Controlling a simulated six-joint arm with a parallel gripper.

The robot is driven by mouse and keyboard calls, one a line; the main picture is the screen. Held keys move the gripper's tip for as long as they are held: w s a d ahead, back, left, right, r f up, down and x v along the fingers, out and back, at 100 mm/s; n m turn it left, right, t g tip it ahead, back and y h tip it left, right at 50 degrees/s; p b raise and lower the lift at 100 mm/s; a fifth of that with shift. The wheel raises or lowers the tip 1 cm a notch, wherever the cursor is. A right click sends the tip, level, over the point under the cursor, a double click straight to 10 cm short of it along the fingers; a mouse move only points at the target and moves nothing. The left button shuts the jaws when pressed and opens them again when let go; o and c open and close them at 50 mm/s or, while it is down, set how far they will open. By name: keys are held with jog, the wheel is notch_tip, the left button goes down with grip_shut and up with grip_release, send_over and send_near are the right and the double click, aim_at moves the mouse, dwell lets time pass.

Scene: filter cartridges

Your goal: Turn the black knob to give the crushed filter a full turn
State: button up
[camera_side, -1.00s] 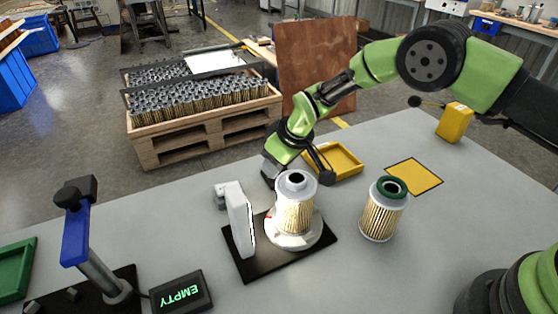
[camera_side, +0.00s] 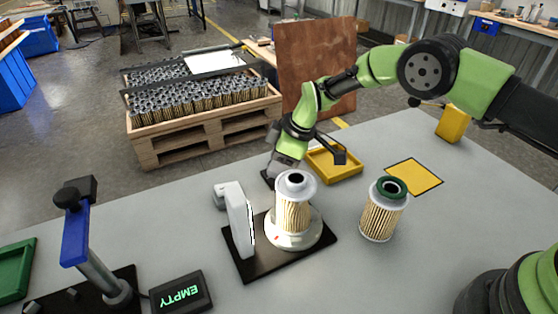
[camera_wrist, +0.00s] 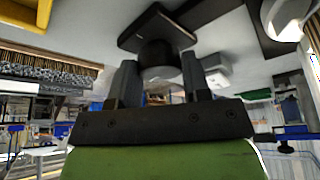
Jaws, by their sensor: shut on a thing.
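The filter (camera_side: 294,210), with a pale grey cap and tan pleats, stands upright on a round white turntable (camera_side: 312,238) over a black plate. A small red mark shows on the turntable's near left side. I cannot make out any crushing from here. My gripper (camera_side: 274,173) is behind the filter in the side view, partly hidden. In the wrist view my gripper (camera_wrist: 160,80) has its two fingers on either side of the black knob (camera_wrist: 158,54), shut on it. The knob sits on a black base (camera_wrist: 155,28).
A white upright panel (camera_side: 239,220) stands just left of the turntable. A green-capped filter (camera_side: 383,212) stands to the right. Behind are a yellow tray (camera_side: 347,178) and a yellow mat (camera_side: 414,176). A display (camera_side: 181,293) reading EMPTY lies at front left.

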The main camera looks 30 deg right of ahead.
jog(key=n+g, duration=0.1)
jog(key=n, duration=0.3)
jog(key=shift+n+g+y, duration=0.4)
dwell(0.4)
jog(key=o, duration=0.9)
jog(key=v, duration=1)
jog(key=shift+w, duration=0.1)
